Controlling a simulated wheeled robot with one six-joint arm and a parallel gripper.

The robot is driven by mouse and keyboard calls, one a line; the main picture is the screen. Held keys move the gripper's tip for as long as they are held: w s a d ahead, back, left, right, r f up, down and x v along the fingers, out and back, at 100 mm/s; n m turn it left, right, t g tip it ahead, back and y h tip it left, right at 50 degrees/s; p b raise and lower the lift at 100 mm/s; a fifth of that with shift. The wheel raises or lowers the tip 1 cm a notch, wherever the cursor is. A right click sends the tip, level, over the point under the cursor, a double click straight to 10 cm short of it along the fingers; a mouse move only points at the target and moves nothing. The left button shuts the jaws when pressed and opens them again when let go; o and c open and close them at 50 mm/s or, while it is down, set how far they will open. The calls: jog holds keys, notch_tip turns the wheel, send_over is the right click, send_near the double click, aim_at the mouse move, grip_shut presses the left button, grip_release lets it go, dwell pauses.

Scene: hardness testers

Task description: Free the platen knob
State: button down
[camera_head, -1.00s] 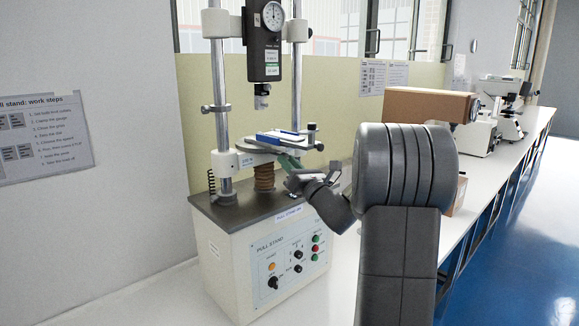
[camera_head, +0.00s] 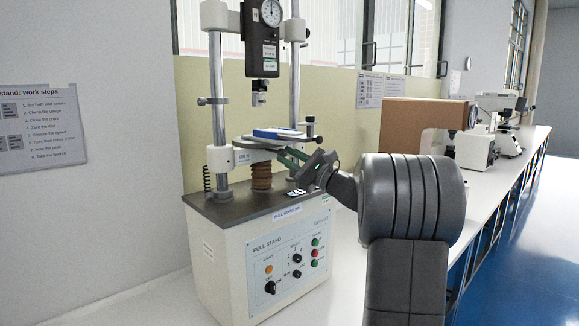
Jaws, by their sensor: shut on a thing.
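The pull stand (camera_head: 235,250) stands on the white bench, with its round platen (camera_head: 243,142) on a ribbed brown bellows column (camera_head: 261,176). My gripper (camera_head: 287,156) reaches in from the right, its greenish fingers against the platen's front right edge, just below a blue object (camera_head: 277,133). The fingers are shut on the platen knob, which they hide. I cannot make out the knob's own shape or its turn.
Two upright columns (camera_head: 217,110) flank the platen. A gauge (camera_head: 262,40) hangs above it. A black collar knob (camera_head: 310,119) sits on the right column near my wrist. Microscopes (camera_head: 500,105) stand farther along the bench.

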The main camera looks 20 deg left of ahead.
jog(key=shift+w+n+g+h+b, duration=0.1)
jog(key=shift+n+g+h+b, duration=0.4)
jog(key=shift+n, duration=1)
jog(key=shift+g+y, duration=0.3)
jog(key=c, duration=1.2)
grip_release()
jog(key=shift+c, duration=0.2)
jog(key=shift+r, duration=0.1)
